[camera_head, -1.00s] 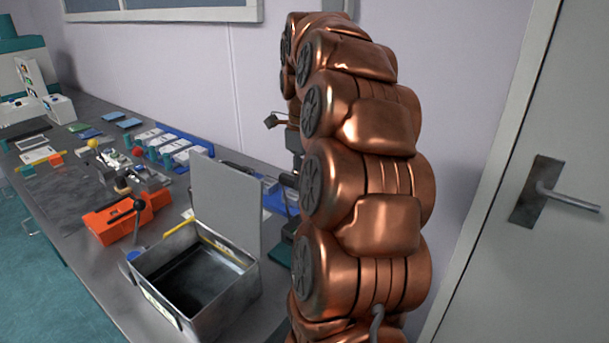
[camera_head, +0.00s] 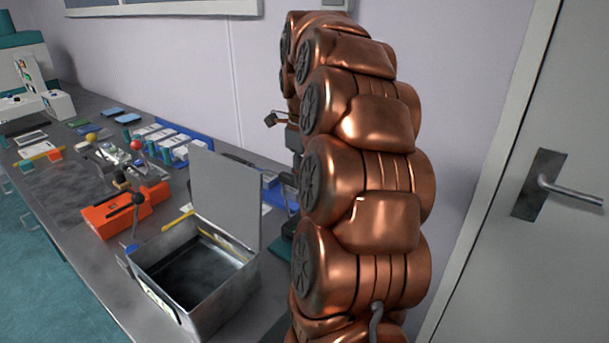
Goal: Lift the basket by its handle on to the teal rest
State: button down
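An open grey metal box (camera_head: 215,311) stands at the near end of the bench, its lid (camera_head: 226,200) raised at the back. Its inside is dark, and I cannot make out a separate basket or handle in it. A dark teal piece (camera_head: 283,247) shows between the box and my arm, partly hidden; I cannot tell whether it is the teal rest. My copper arm stands upright right of the box. Dark parts at its left edge may belong to my gripper, but the fingers are not distinguishable.
The grey bench (camera_head: 58,192) runs along the wall. An orange device (camera_head: 112,215) with a dark-knobbed lever (camera_head: 137,199) stands just beyond the box. Several small tools, blue trays and white pieces lie farther back. A door (camera_head: 520,240) is at the right.

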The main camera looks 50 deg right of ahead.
jog(key=shift+f+b, duration=0.45)
jog(key=shift+f, duration=0.1)
dwell(0.6)
jog(key=c, duration=1)
grip_release()
jog(key=shift+o, duration=0.2)
jog(key=shift+r, duration=0.1)
jog(key=shift+r, duration=3.7)
